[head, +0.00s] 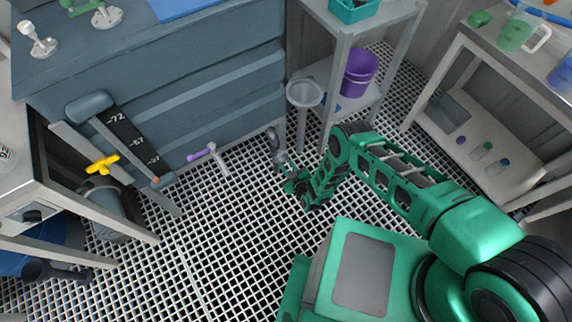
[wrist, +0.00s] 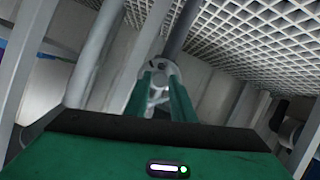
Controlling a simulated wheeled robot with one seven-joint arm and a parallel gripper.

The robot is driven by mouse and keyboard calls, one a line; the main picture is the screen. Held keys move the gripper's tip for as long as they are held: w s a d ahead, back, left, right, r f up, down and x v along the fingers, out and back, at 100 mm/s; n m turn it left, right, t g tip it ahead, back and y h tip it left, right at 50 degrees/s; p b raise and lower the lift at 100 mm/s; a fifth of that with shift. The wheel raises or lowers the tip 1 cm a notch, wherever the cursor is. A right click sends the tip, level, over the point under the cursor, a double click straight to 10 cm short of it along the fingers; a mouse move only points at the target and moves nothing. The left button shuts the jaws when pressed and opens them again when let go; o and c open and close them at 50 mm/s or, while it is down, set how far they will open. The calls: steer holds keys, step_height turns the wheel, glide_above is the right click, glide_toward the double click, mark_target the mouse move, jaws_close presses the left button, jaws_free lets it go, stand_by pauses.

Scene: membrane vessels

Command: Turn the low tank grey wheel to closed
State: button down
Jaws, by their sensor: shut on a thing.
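The grey wheel (head: 281,158) sits low beside the right end of the blue-grey tank bench (head: 230,65), on a short grey pipe stub. In the wrist view the wheel (wrist: 160,72) appears as a pale grey ring with spokes at the far end of my two green fingers. My gripper (head: 288,178) reaches it low over the grating floor, and the fingers (wrist: 163,92) are closed onto its near rim. The fingertips partly cover the wheel, and I cannot read its turn position.
A purple-handled valve (head: 203,153) and a yellow-handled valve (head: 102,165) stand to the left. A grey shelf rack (head: 340,75) with a purple bucket (head: 360,72) rises just behind my gripper. A funnel (head: 305,93) hangs nearby.

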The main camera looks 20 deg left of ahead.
steer(key=shift+w, duration=0.1)
steer(key=m+g, duration=0.1)
steer(key=m+y, duration=0.1)
steer(key=m, duration=0.1)
steer(key=shift+w+d+g+y, duration=0.2)
steer(key=shift+g+y, duration=0.1)
steer(key=shift+g, duration=0.1)
steer(key=shift+w+d+m+g+y, duration=0.15)
steer(key=shift+m+g+y, duration=0.6)
steer(key=shift+m, duration=0.85)
steer(key=c, duration=1.6)
jaws_free()
steer(key=shift+w, duration=0.1)
steer(key=shift+c, duration=0.2)
steer(key=shift+o, duration=0.6)
